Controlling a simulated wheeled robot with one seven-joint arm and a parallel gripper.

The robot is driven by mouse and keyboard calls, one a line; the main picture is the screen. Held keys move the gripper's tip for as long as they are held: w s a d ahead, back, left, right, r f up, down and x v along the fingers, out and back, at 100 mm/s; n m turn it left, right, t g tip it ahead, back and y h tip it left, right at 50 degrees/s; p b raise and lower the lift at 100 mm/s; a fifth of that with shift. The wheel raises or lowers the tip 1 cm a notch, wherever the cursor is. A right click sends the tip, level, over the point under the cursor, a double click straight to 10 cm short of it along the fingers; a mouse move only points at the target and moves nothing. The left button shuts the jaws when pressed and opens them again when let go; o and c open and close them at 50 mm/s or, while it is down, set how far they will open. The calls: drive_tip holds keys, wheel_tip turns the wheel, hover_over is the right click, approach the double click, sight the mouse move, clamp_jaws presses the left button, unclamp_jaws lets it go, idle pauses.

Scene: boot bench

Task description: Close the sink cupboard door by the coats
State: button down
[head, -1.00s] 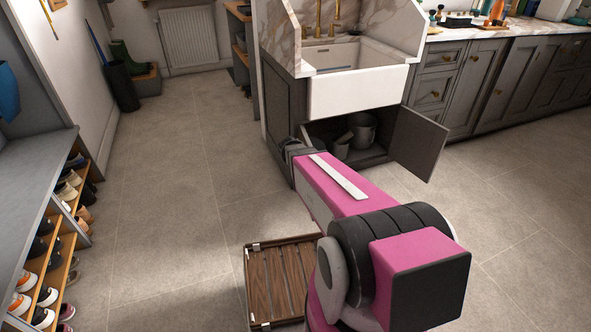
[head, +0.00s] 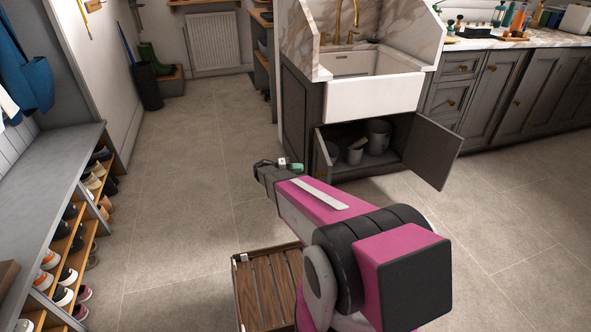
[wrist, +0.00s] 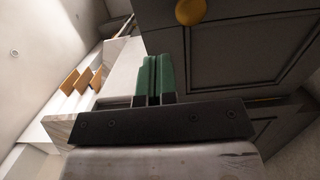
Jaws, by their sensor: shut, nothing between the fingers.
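The grey sink cupboard (head: 302,112) stands under a white sink. Its left door (head: 324,165), the one nearer the coats (head: 25,75), stands open and shows as a narrow panel with a brass knob. Its right door (head: 432,152) stands wide open. My gripper (head: 297,167) is shut and empty, just left of the left door in the head view. In the wrist view my green fingertips (wrist: 155,65) are beside a grey panelled door (wrist: 250,50) with a brass knob (wrist: 190,12). I cannot tell whether they touch it.
Pots (head: 377,136) stand inside the cupboard. A wooden slatted crate (head: 268,287) is on the floor beside my arm. A bench with shoe shelves (head: 55,180) runs along the left. Grey units (head: 490,92) continue to the right.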

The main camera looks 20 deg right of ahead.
sight(325, 166)
drive_tip(key=d, duration=0.3)
drive_tip(key=s+d, duration=0.1)
drive_tip(key=d, duration=0.6)
drive_tip(key=shift+s, duration=0.2)
drive_tip(key=shift+d, duration=0.15)
